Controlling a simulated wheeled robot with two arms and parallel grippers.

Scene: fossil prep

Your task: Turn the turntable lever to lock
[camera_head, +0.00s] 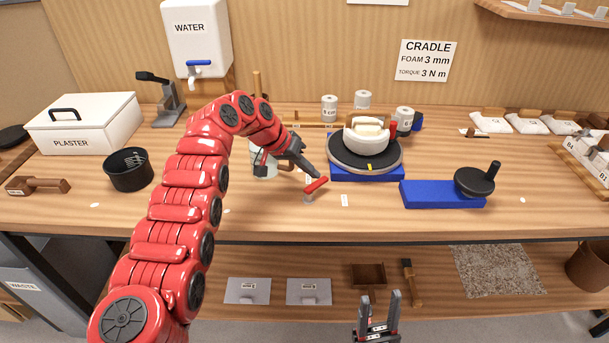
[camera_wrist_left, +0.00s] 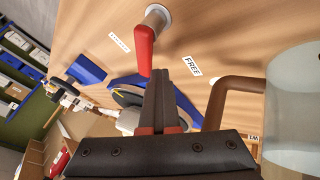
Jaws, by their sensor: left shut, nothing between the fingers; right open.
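The turntable lever (camera_head: 316,188) has a red handle on a short metal post and stands on the bench in front of the turntable. It also shows in the left wrist view (camera_wrist_left: 143,50). The dark round turntable (camera_head: 347,163) sits on a blue base. My left gripper (camera_head: 316,174) is shut and empty, its tips close to the free end of the red handle; I cannot tell whether they touch. A "FREE" label (camera_wrist_left: 192,66) lies to one side of the lever; another label (camera_wrist_left: 119,42) on the other side is unreadable. My right gripper (camera_head: 380,303) is open and empty, low in front of the bench.
A pale container (camera_head: 264,165) stands close beside my left gripper. A blue block (camera_head: 430,195) with a black handwheel (camera_head: 474,183) lies to the right. The bench front around the lever is clear.

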